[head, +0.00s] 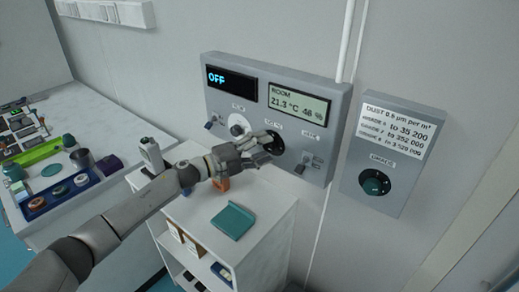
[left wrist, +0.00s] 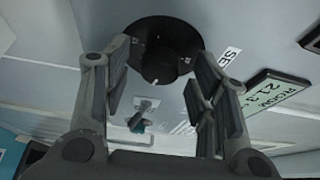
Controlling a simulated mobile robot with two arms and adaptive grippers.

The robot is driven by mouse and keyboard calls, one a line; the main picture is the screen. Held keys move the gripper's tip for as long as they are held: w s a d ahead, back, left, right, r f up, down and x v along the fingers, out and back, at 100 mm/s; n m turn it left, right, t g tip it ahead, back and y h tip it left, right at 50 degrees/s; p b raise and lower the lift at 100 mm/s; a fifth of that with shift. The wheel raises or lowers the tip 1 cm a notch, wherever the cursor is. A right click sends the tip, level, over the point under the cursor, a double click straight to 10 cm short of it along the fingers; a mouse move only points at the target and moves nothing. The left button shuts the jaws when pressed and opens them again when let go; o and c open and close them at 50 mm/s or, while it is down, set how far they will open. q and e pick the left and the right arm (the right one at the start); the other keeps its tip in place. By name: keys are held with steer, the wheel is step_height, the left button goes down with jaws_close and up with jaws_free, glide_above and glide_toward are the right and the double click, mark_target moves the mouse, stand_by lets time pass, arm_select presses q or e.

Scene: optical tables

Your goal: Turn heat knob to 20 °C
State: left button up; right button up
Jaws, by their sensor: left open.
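The grey control panel (head: 320,160) on the wall carries a dark display (head: 231,83) reading OFF and a room display (head: 299,103) reading about 21.3 °C. Below them is a black round knob (head: 278,143), partly hidden by my left gripper (head: 266,145). In the left wrist view the black knob (left wrist: 158,62) shows between the two open fingers, with a raised middle grip and small white marks. I cannot tell whether the fingers touch it. Its setting is not readable. My right gripper is not in view.
A white cabinet (head: 262,215) with a teal tray (head: 232,222) stands below.

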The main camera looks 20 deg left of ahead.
arm_select(q)
steer(key=shift+s+a+f, duration=0.15)
steer(key=shift+s+a, duration=0.25)
steer(key=shift+s, duration=0.05)
steer(key=v, duration=1.1)
